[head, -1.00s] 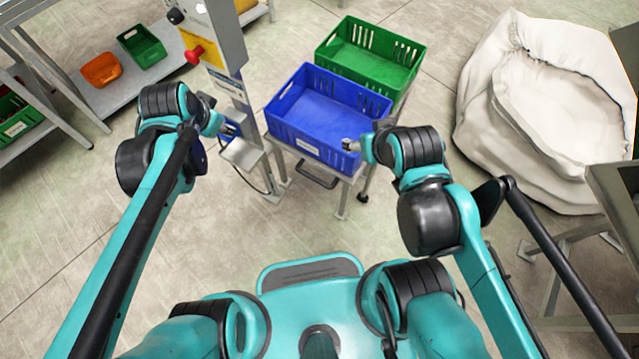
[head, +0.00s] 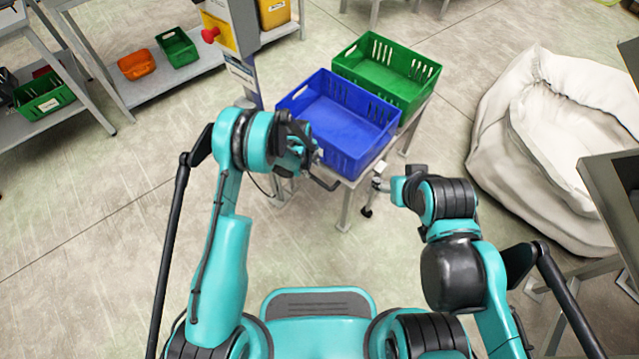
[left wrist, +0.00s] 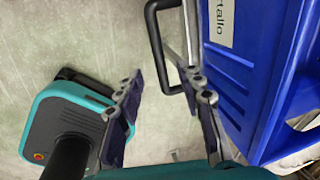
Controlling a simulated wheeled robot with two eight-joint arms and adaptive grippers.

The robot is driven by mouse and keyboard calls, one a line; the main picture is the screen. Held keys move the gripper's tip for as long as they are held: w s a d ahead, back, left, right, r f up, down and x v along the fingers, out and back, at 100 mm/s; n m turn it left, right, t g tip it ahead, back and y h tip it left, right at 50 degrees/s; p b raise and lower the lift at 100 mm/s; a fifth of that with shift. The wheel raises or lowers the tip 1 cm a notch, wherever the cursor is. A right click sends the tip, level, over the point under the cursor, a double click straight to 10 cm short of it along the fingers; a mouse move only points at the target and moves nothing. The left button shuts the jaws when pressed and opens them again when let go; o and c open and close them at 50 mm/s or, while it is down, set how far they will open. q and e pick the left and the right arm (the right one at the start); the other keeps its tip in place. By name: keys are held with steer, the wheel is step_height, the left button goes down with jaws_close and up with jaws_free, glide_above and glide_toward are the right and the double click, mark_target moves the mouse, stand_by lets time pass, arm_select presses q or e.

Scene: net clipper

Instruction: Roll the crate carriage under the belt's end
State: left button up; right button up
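The crate carriage is a grey metal frame (head: 347,206) on legs with casters. It bears a blue crate (head: 346,138) at the near end and a green crate (head: 388,70) behind it. A black handle shows below the blue crate, and in the left wrist view the handle (left wrist: 153,45) is a bent bar beside the crate's wall. My left gripper (left wrist: 168,90) is open, its fingers apart and empty, just short of the handle. My right gripper (head: 380,184) is by the carriage's near right side, apart from the crates; its fingers are too small to read. I cannot identify the belt's end.
A post with a red knob (head: 211,35) stands left of the carriage. A large white sack (head: 500,120) and a dark-topped metal table (head: 612,185) stand at the right. Shelves with small bins (head: 136,64) are at the upper left. Floor between my base and the carriage is clear.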

mark_target(315, 178)
arm_select(q)
steer(key=f+b, duration=0.1)
steer(key=f, duration=0.2)
steer(key=d+f+b, duration=0.1)
steer(key=f, duration=0.2)
steer(key=f+b, duration=0.1)
steer(key=f, duration=0.1)
steer(key=shift+w+d+f, duration=0.15)
steer(key=shift+w+f, duration=0.25)
jaws_close()
